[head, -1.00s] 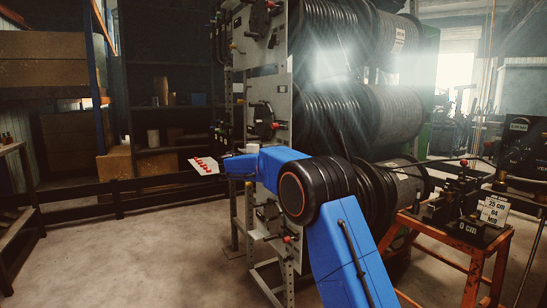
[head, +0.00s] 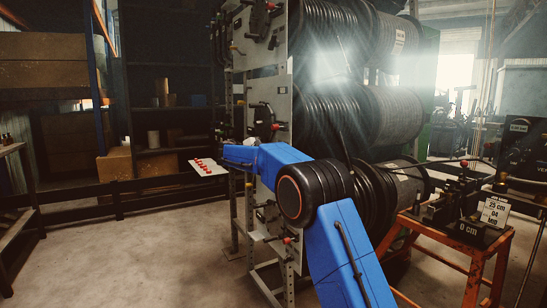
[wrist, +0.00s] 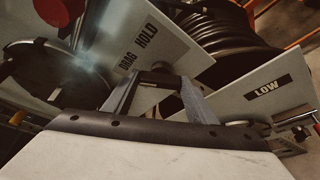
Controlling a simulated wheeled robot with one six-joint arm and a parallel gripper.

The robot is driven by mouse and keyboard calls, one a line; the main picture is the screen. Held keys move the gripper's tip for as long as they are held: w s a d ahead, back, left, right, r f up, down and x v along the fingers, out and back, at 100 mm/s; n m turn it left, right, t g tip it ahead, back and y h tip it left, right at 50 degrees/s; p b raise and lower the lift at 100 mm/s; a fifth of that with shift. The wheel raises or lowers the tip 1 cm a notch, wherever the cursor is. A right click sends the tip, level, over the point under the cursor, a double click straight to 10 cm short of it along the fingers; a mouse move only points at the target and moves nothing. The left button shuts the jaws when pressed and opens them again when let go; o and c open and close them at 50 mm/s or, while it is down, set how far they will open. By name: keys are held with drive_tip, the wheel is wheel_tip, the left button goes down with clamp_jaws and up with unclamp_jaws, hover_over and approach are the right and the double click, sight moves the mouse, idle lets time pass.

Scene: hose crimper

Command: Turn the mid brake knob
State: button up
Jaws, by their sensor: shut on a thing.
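In the wrist view my gripper (wrist: 165,88) is at a pale plate (wrist: 150,38) marked DRAG and HOLD. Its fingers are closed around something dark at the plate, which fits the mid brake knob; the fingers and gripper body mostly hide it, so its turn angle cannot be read. In the head view my blue arm reaches left across the front of the reel rack's control panel (head: 268,88); the gripper's fingers cannot be made out there. A handle with a red ball (head: 275,127) sits on the panel just above the arm.
A second plate marked LOW (wrist: 267,88) is at the right in the wrist view, with a black hose reel (wrist: 215,30) behind. A red-knobbed lever (head: 288,240) sits lower on the rack. An orange stand (head: 440,245) is at right. The floor at left is open.

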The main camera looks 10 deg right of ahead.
drive_tip(key=shift+f, duration=0.1)
drive_tip(key=o, duration=1.1)
drive_tip(key=shift+c, duration=0.2)
drive_tip(key=v, duration=1.7)
drive_tip(key=shift+a, duration=0.25)
drive_tip(key=shift+s, duration=0.1)
